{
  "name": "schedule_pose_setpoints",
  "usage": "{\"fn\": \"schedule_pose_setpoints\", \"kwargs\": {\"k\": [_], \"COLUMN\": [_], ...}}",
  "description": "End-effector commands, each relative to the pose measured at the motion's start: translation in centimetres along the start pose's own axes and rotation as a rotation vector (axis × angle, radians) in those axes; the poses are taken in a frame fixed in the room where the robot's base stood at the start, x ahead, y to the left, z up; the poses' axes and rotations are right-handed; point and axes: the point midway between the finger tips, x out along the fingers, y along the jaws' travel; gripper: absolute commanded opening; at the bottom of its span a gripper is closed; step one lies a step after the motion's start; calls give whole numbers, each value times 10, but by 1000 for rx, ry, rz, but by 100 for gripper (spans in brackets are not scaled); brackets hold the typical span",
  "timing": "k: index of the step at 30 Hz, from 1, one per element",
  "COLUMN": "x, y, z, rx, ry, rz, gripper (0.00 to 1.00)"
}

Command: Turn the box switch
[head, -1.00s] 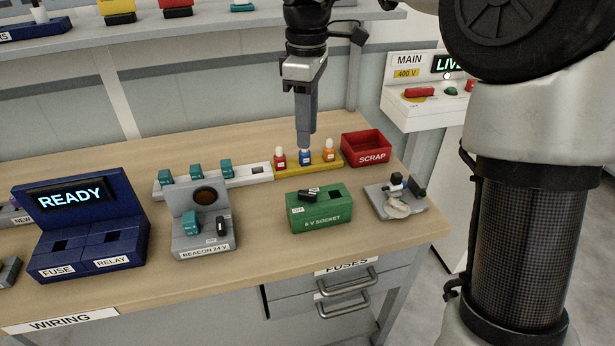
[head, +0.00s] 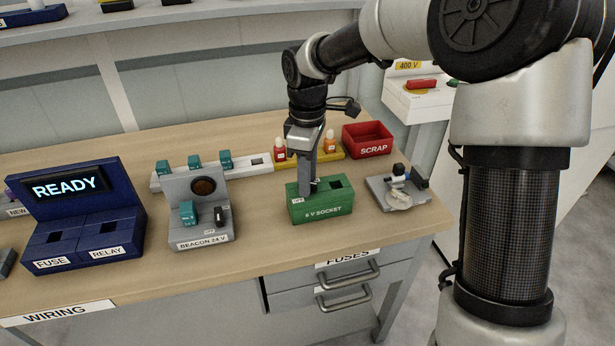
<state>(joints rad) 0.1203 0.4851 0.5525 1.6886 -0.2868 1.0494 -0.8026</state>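The green box (head: 322,209), labelled 6 V SOCKET, sits on the bench. Its black switch (head: 315,185) is on the top left, mostly hidden by my fingers, so its angle is unclear. A dark square socket opening (head: 336,183) is at the top right of the box. My gripper (head: 308,189) points straight down with its fingertips at the switch. The fingers look close together from this side. Whether they grip the switch cannot be told.
Behind my gripper, a yellow rack holds red (head: 280,149) and orange (head: 330,142) bulbs. The red SCRAP bin (head: 368,138), a grey fixture (head: 397,190), the BEACON 24 V unit (head: 204,232) and the blue READY panel (head: 85,227) stand nearby. Bench space in front is clear.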

Motion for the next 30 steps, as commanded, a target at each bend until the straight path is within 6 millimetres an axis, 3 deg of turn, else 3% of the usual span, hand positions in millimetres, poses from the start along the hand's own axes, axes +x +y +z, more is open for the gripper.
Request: {"fn": "schedule_pose_setpoints", "kwargs": {"k": [6,12,23,30], "x": [0,0,-1,-1], "y": [0,0,0,-1], "z": [0,0,0,-1], "rx": [0,0,42,184], "ry": [0,0,0,1], "rz": [0,0,0,1], "gripper": [31,0,0,0]}}
